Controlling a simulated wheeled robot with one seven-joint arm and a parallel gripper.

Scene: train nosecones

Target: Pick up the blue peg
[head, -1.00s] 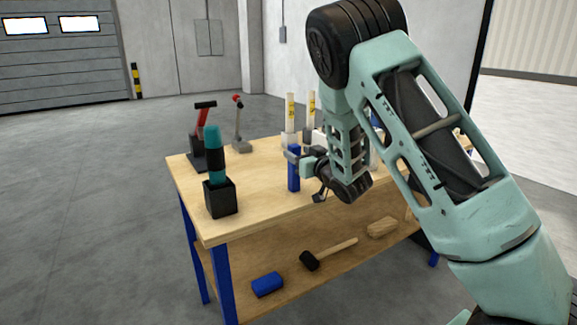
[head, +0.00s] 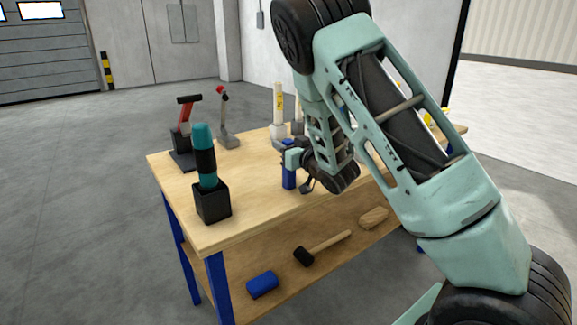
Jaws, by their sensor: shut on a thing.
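The blue peg (head: 288,180) stands upright at the middle of the workbench (head: 255,205), near its front edge. My gripper (head: 291,162) is at the peg's upper part and shut on it. The jaws hide part of the peg's top. I cannot tell whether its lower end touches the bench top.
A black block (head: 213,203) holds a teal and black cylinder (head: 204,145) at the bench's left corner. A red-handled tool (head: 187,112) and a white-yellow tube (head: 278,103) stand behind. A blue object (head: 262,284) and a mallet (head: 305,256) lie on the lower shelf.

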